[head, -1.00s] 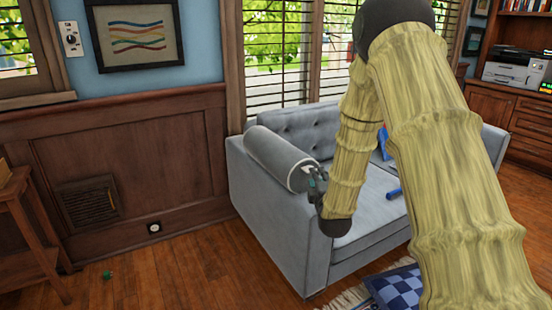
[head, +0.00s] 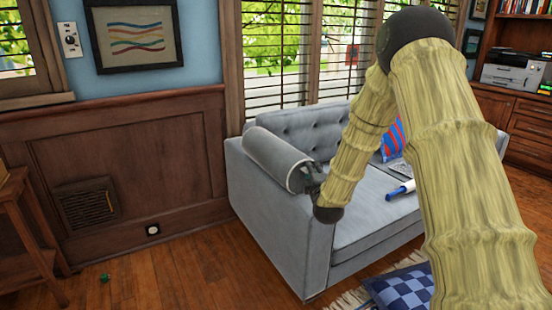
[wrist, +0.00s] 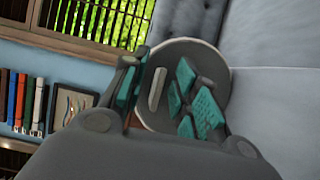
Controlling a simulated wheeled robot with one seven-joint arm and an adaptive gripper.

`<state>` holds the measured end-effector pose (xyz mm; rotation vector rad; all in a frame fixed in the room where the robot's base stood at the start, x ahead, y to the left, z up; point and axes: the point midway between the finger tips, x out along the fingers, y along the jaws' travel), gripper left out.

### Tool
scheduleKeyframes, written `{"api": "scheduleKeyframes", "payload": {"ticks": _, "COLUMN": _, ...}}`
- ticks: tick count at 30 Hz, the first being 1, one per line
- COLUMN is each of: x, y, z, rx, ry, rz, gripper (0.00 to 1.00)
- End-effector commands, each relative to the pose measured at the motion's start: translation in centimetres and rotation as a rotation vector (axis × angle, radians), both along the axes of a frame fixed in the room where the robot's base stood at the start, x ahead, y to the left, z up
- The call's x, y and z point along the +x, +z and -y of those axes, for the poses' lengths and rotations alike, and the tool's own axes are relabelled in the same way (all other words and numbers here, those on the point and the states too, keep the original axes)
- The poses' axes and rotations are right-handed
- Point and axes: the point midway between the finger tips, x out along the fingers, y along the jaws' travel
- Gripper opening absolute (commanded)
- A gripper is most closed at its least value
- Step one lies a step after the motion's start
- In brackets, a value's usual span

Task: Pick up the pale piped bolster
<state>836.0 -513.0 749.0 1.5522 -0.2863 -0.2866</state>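The pale piped bolster (head: 272,158) is a light grey cylinder with edge piping. It lies along the top of the sofa's left arm in the head view. In the wrist view its round end (wrist: 158,112) faces me, with a pale bar on it. My gripper (head: 308,178) is at the bolster's near end. In the wrist view my gripper (wrist: 163,68) has its teal-padded fingers spread apart, with the bolster's end showing between and behind them. I cannot tell whether either finger touches it.
The bolster rests on the grey tufted sofa (head: 262,222). A red and blue striped cushion (head: 391,143) and a blue and white item (head: 402,190) are on the sofa. A blue checked cushion (head: 404,291) lies in front. Wood floor is open at left.

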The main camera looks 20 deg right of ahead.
Motion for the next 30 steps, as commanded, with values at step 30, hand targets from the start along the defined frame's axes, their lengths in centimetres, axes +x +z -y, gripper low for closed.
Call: {"api": "scheduleKeyframes", "payload": {"ticks": 30, "x": -0.7, "y": 3.8, "z": -0.1, "rx": -0.002, "ry": 0.001, "rz": -0.001, "gripper": 0.0}}
